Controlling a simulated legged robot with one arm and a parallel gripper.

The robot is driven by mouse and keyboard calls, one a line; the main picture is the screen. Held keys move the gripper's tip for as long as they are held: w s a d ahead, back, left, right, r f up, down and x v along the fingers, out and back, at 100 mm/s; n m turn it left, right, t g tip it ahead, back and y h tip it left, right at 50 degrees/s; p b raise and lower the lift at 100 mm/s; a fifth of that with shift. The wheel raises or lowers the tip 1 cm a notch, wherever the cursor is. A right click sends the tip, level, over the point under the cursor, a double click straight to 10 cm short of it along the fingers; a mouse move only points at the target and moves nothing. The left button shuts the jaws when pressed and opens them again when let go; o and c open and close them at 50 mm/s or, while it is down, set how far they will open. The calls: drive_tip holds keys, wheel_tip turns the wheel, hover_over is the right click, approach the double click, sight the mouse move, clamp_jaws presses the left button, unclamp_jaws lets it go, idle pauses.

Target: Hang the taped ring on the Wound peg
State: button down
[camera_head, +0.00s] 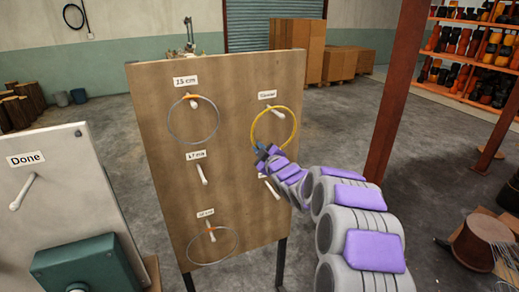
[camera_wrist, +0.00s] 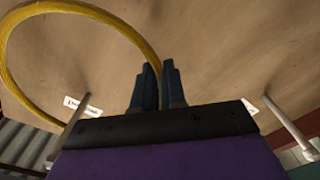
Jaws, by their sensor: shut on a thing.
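The yellow wound ring (camera_head: 295,128) is in front of the upper right of the brown board. It also shows in the wrist view (camera_wrist: 99,12). My gripper (camera_head: 262,152) is shut on its lower left edge; the two dark fingers (camera_wrist: 155,85) stand close together at the ring in the wrist view. A white peg (camera_head: 276,112) under a blurred label (camera_head: 267,95) shows inside the ring's outline. A peg (camera_wrist: 68,128) also shows by the ring in the wrist view. I cannot tell whether the ring is around the peg or in front of it.
The brown board (camera_head: 235,160) also has a grey ring (camera_head: 171,133) on the 15 cm peg, a bare peg (camera_head: 203,174) and a lower grey ring (camera_head: 191,254). A "Done" panel (camera_head: 70,165) with a peg stands left. A rust-red post (camera_head: 395,90) stands right.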

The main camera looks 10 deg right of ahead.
idle(0.3)
drive_tip(key=c, duration=1.1)
unclamp_jaws()
drive_tip(key=shift+s, duration=0.1)
drive_tip(key=s+d+f+m+g+h+p, duration=0.1)
drive_tip(key=s+d+f+m+g+h, duration=0.2)
drive_tip(key=s, duration=0.9)
drive_tip(key=s+d+m+g+h+p, duration=0.1)
drive_tip(key=s+d+m+g+h, duration=0.2)
drive_tip(key=s, duration=1)
drive_tip(key=s+d+f+m+g+h, duration=0.1)
drive_tip(key=s+d+f+m+g, duration=0.25)
drive_tip(key=s, duration=0.85)
drive_tip(key=s+a+m+g, duration=0.1)
drive_tip(key=s+g, duration=0.2)
drive_tip(key=s, duration=0.6)
drive_tip(key=s+a+r+m+g, duration=0.1)
drive_tip(key=s+g, duration=0.2)
drive_tip(key=s, duration=0.6)
drive_tip(key=s+a+r+m+g+y, duration=0.1)
drive_tip(key=s+a+g, duration=0.1)
drive_tip(key=s, duration=0.7)
drive_tip(key=shift+r+m+g, duration=0.25)
drive_tip(key=shift+m+g, duration=0.1)
drive_tip(key=shift+g, duration=0.2)
